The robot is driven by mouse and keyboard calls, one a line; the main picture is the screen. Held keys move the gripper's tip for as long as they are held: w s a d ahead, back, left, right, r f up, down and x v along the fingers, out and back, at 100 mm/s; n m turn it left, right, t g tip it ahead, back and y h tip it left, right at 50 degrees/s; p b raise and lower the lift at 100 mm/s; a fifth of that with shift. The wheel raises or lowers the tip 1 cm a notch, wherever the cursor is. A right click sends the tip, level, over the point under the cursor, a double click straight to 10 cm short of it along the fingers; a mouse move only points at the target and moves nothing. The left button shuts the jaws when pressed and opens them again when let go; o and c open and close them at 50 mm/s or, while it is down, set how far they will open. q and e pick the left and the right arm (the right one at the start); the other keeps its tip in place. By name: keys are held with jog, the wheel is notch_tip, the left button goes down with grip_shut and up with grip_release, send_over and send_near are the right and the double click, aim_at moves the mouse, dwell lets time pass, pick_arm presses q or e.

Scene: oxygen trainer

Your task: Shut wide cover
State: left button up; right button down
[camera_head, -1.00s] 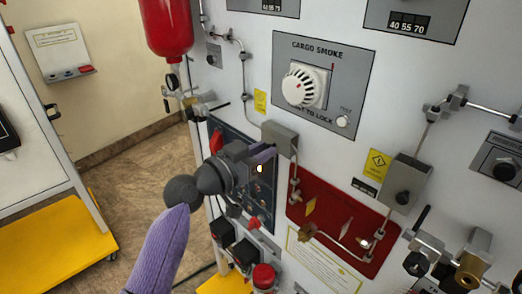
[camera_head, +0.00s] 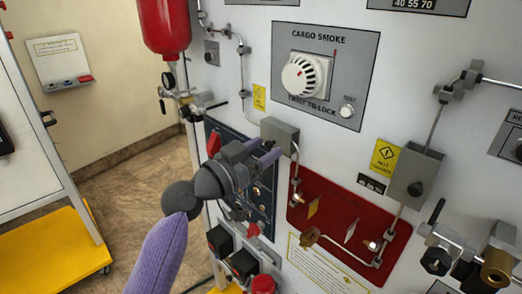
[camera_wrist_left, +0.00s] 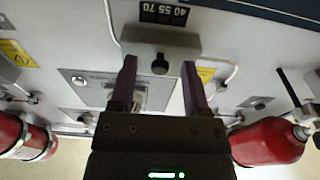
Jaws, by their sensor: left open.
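I cannot single out the wide cover with certainty. A red upright flap (camera_head: 213,143) stands at the upper left of a dark blue panel (camera_head: 262,196), just left of my gripper; it may be a raised cover. My left gripper (camera_head: 270,153) is open and empty, its two purple fingers pointing at the wall just below a small grey box (camera_head: 280,134). Its body hides much of the dark panel. In the left wrist view the fingers (camera_wrist_left: 159,68) are spread, with a grey box with a black knob (camera_wrist_left: 160,43) beyond them. My right gripper is not in view.
A red bottle (camera_head: 166,25) hangs at upper left. The cargo smoke panel (camera_head: 345,65) is above right of my gripper. A red plate with pipes (camera_head: 335,215) is to the right. Black boxes (camera_head: 243,263) stick out below. Open floor (camera_head: 135,180) lies left.

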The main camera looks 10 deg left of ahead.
pick_arm(q)
jog(key=b+v, duration=0.1)
jog(key=v, duration=0.9)
jog(key=shift+b, duration=0.4)
